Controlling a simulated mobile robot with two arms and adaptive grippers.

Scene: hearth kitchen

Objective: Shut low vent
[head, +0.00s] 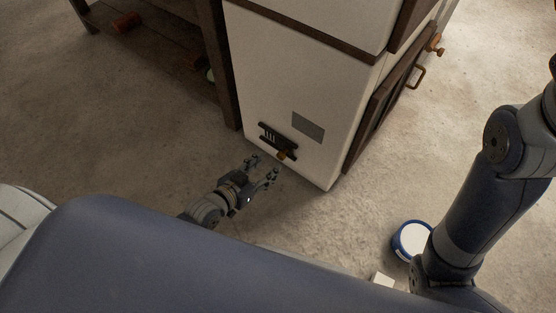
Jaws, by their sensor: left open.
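The low vent (269,137) is a small dark slotted plate near the bottom of the white side of the stove-like cabinet. Pale slots show at its left part. A brown knob (283,155) sits at its lower right. My left gripper (263,169) is open and empty, just in front of and below the vent, with its fingers pointing toward the knob. It looks apart from the knob, though the exact gap is hard to judge. My right arm shows at the right, but its gripper is out of view.
A grey plate (308,127) is on the same white side, above right of the vent. A dark wooden table leg (221,70) stands close left of the cabinet. A blue-and-white round thing (411,240) lies on the floor at lower right. The floor before the vent is clear.

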